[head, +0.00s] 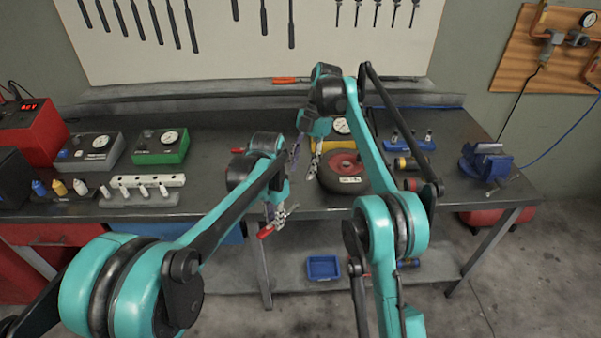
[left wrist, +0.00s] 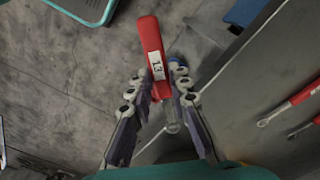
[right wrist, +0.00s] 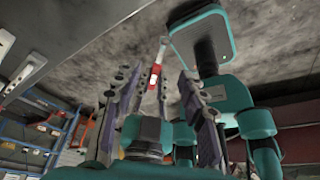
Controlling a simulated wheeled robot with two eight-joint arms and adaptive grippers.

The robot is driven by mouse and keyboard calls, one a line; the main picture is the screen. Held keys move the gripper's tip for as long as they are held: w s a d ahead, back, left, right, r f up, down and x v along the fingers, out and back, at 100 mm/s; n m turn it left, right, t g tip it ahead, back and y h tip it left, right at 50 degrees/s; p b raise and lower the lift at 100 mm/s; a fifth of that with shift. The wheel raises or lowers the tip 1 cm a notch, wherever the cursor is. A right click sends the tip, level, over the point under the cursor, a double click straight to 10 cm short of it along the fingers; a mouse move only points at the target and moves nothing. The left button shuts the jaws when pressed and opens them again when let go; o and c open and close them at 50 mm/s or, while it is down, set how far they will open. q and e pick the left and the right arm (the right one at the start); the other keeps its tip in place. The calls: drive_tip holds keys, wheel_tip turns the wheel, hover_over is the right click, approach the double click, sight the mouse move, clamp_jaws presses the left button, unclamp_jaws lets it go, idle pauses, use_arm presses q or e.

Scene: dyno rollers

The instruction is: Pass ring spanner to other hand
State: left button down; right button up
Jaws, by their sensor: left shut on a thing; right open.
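The ring spanner (head: 265,232) has a red handle and is held by my left gripper (head: 273,212), off the front edge of the bench. In the left wrist view the spanner's handle (left wrist: 150,38) bears a white label reading 13. The left fingers (left wrist: 156,85) are shut on it, and its metal part lies between them. My right gripper (head: 305,163) is open and empty, higher up and to the right of the left one.
The bench (head: 215,150) carries a black wheel (head: 328,178) close to my right gripper, a green gauge box (head: 160,148) and a white socket rail (head: 140,195). A blue vise (head: 487,160) is at the right. A blue bin (head: 323,267) sits on the lower shelf.

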sight(293, 206)
drive_tip(key=x, duration=1.2)
clamp_jaws()
use_arm(q)
drive_tip(key=c, duration=1.3)
unclamp_jaws()
drive_tip(key=shift+s, duration=0.1)
drive_tip(key=shift+r, duration=0.1)
